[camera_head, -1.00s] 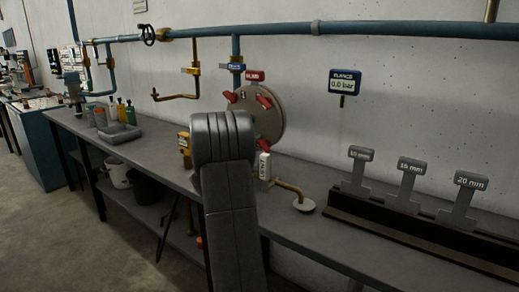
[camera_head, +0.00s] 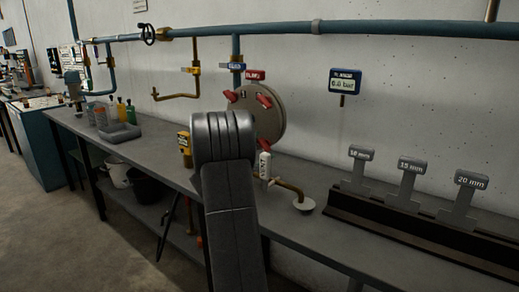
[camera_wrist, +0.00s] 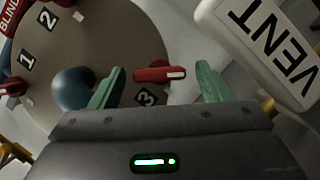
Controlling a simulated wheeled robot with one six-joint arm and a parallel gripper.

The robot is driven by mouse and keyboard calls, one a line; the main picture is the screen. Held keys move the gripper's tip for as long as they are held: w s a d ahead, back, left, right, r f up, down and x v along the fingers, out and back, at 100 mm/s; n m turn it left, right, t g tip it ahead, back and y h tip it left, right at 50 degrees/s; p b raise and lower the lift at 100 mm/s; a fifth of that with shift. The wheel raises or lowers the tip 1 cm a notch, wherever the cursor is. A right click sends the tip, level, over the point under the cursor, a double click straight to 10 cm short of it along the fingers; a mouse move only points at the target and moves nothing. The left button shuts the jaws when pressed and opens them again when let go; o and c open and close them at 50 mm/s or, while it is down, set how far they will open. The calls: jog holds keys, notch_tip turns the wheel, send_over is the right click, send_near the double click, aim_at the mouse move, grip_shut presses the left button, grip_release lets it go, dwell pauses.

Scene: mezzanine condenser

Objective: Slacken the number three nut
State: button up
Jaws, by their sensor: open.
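My gripper (camera_wrist: 162,68) is open, with its two green fingers apart in the wrist view. The red number three nut (camera_wrist: 160,74) shows between the fingertips, with a gap on each side; how deep it sits between them I cannot tell. The black "3" label (camera_wrist: 147,97) is just below it, partly near my gripper's body. The nut sits at the edge of the round grey-brown flange (camera_wrist: 120,40), also in the head view (camera_head: 275,118). In the head view my arm hides my gripper and part of the flange.
A white VENT tag (camera_wrist: 268,50) hangs close to the right finger. A blue rounded part (camera_wrist: 72,88) is left of the left finger. Labels "1" (camera_wrist: 47,18) and "2" (camera_wrist: 27,60) mark the flange. The gauge (camera_head: 345,81) seems to read 0.0 bar. Wrenches (camera_head: 409,185) stand at right.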

jog(key=v, duration=1.3)
jog(key=shift+s+a+f, duration=0.15)
jog(key=shift+s+a, duration=0.15)
jog(key=shift+p, duration=0.35)
